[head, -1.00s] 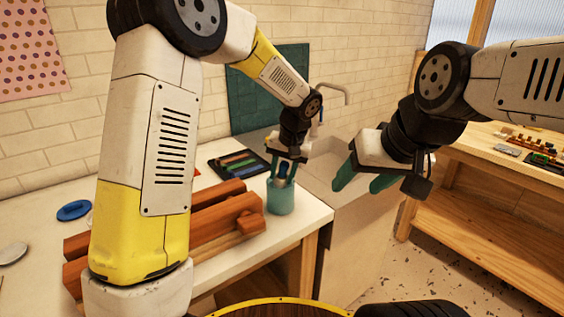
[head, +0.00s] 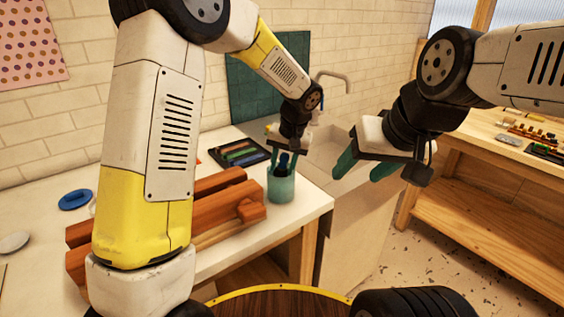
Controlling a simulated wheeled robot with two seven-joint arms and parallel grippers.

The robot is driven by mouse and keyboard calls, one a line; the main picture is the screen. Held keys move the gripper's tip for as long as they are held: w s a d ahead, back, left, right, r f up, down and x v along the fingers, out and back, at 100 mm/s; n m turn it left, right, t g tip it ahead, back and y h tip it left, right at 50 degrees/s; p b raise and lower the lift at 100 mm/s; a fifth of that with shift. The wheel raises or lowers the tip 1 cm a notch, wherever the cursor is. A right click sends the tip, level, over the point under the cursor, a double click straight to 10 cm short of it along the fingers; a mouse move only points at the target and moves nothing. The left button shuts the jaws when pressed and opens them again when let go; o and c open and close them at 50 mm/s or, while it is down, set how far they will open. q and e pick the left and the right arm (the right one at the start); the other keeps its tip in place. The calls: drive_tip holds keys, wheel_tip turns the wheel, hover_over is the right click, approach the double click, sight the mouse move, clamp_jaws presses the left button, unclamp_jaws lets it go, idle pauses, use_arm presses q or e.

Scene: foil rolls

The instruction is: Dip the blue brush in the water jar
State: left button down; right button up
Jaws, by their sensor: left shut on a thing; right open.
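The water jar (head: 281,189) is a teal, see-through cup near the table's right front corner, in the head view. My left gripper (head: 284,166) is just above its mouth, shut on the blue brush (head: 284,160). The brush is upright between the fingers, dark blue and small in the picture. Its lower end is at or inside the jar's mouth; I cannot tell how deep. My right gripper (head: 364,168) is open and empty, to the right of the jar and away from it.
Reddish-brown wooden blocks (head: 215,210) lie left of the jar. A dark tray of coloured sticks (head: 240,152) lies behind it. A sink with a faucet (head: 335,82) stands behind; a wooden bench (head: 490,185) is at right.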

sight(283, 153)
use_arm(q)
drive_tip(key=shift+r, duration=3.55)
drive_tip(key=shift+r, duration=0.1)
drive_tip(key=shift+r, duration=1.9)
